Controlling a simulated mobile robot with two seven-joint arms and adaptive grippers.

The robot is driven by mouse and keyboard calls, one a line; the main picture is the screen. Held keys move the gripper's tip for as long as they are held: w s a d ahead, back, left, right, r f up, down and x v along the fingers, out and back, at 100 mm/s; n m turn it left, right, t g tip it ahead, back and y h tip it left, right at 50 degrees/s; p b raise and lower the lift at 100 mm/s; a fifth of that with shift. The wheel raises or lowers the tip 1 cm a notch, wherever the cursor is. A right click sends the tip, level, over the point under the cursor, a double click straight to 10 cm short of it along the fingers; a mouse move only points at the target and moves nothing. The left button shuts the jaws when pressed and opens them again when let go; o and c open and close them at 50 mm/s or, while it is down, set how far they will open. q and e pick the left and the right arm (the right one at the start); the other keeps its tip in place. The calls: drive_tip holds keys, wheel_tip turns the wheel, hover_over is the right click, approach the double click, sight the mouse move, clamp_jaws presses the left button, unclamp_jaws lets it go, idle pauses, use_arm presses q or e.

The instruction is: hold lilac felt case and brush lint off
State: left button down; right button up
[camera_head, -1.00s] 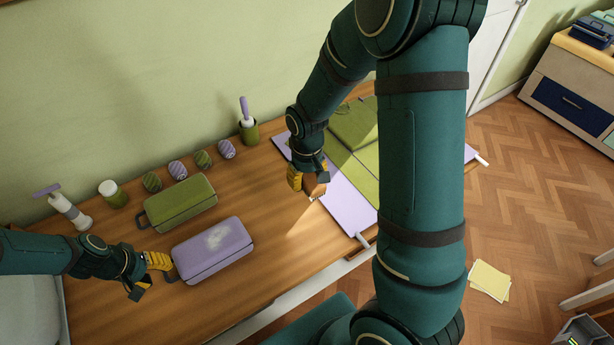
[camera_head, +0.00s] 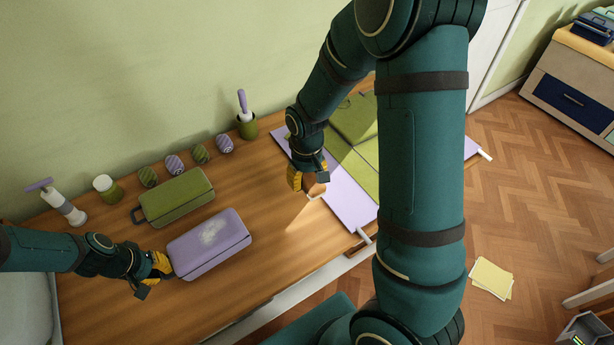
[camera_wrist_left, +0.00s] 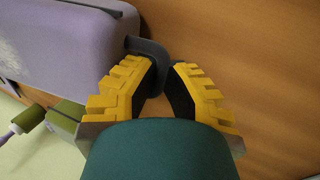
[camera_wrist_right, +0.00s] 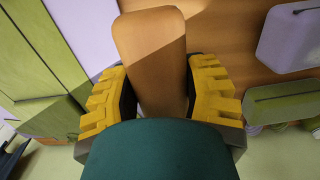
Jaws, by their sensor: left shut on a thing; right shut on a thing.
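The lilac felt case (camera_head: 200,260) lies flat on the wooden table, with a pale lint patch (camera_head: 212,231) on its top. It also shows in the left wrist view (camera_wrist_left: 85,50) and the right wrist view (camera_wrist_right: 287,38). My left gripper (camera_head: 164,265) is at the case's left end, shut on its dark handle (camera_wrist_left: 150,50). My right gripper (camera_head: 308,183) is shut on a brown wooden brush (camera_wrist_right: 150,50), above the table to the right of the case and apart from it. The brush's bristles are not visible.
An olive case (camera_head: 177,198) lies just behind the lilac one. Behind it stand small striped rolls (camera_head: 174,164), a green jar (camera_head: 107,188), a lint roller (camera_head: 62,205) and a pot (camera_head: 247,127). A lilac and green folding board (camera_head: 350,205) is at right. Bare table lies between.

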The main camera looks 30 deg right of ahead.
use_arm(q)
drive_tip(key=c, duration=1.1)
unclamp_jaws()
drive_tip(key=shift+w+r, duration=0.1)
drive_tip(key=shift+o, duration=0.2)
drive_tip(key=v, duration=1.2)
